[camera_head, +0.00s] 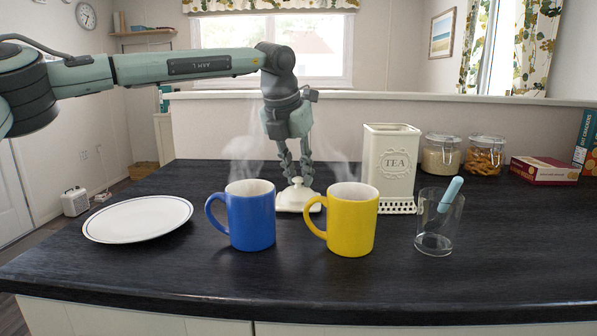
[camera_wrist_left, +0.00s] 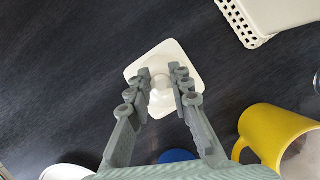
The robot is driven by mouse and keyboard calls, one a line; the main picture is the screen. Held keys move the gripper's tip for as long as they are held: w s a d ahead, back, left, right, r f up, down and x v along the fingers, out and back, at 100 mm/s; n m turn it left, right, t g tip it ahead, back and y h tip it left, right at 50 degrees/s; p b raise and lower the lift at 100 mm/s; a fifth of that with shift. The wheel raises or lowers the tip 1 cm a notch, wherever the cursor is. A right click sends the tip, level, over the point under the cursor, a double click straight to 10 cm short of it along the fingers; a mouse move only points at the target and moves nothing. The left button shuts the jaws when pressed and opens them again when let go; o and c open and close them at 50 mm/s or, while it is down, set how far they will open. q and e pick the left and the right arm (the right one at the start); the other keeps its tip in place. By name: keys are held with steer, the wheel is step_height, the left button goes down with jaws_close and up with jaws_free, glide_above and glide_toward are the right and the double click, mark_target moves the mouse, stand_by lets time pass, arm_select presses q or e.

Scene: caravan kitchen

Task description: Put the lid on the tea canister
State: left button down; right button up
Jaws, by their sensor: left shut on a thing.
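The cream tea canister (camera_head: 391,166) stands upright on the dark counter, right of centre, marked TEA. Its top shows no lid on it. A corner of its pierced base shows in the left wrist view (camera_wrist_left: 262,22). The cream square lid (camera_head: 292,201) is behind and between the two mugs, left of the canister; it also shows in the left wrist view (camera_wrist_left: 143,65). My left gripper (camera_head: 297,178) points down and is shut on the lid's knob. I cannot tell whether the lid touches the counter. My right gripper is not in view.
A steaming blue mug (camera_head: 251,217) and yellow mug (camera_head: 351,222) stand in front of the lid. A plate (camera_head: 138,218) lies left. A glass with a spoon-like utensil (camera_head: 437,228), jars (camera_head: 441,155) and a red box (camera_head: 545,170) are right. The front counter strip is clear.

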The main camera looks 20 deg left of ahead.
arm_select(q)
steer(key=shift+f, duration=0.1)
steer(key=c, duration=1.4)
jaws_free()
steer(key=shift+o, duration=0.2)
